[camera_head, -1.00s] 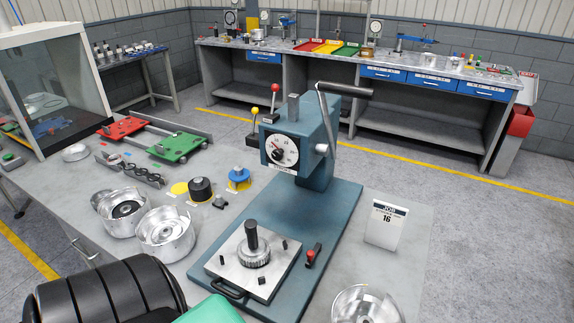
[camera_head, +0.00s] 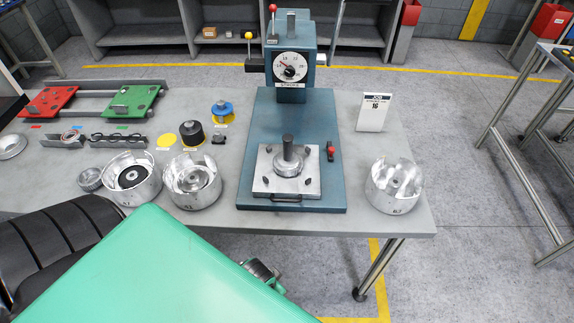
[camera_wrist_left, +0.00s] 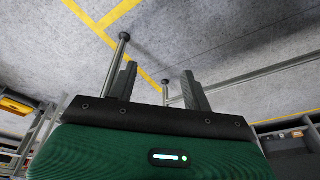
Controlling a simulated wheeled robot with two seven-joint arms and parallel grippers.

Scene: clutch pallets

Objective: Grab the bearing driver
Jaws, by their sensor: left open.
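No label marks the bearing driver. Two knobbed tools stand near the press: a black one (camera_head: 192,133) and a blue one (camera_head: 222,111) on a yellow disc. I cannot tell which, if either, is the driver. My left arm's green body covers the front of the head view, with part of a dark gripper (camera_head: 262,271) below the bench edge, short of both tools. In the left wrist view my left gripper (camera_wrist_left: 159,74) has its two fingers apart with nothing between them, only floor and table legs beyond. My right gripper is not in view.
A blue press (camera_head: 290,92) stands mid-bench over a plate with a dark-handled gear (camera_head: 288,162). Metal drums stand left (camera_head: 131,178), beside it (camera_head: 192,180) and right (camera_head: 394,186). A job card (camera_head: 373,112) stands behind the right drum. Red and green fixtures lie back left.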

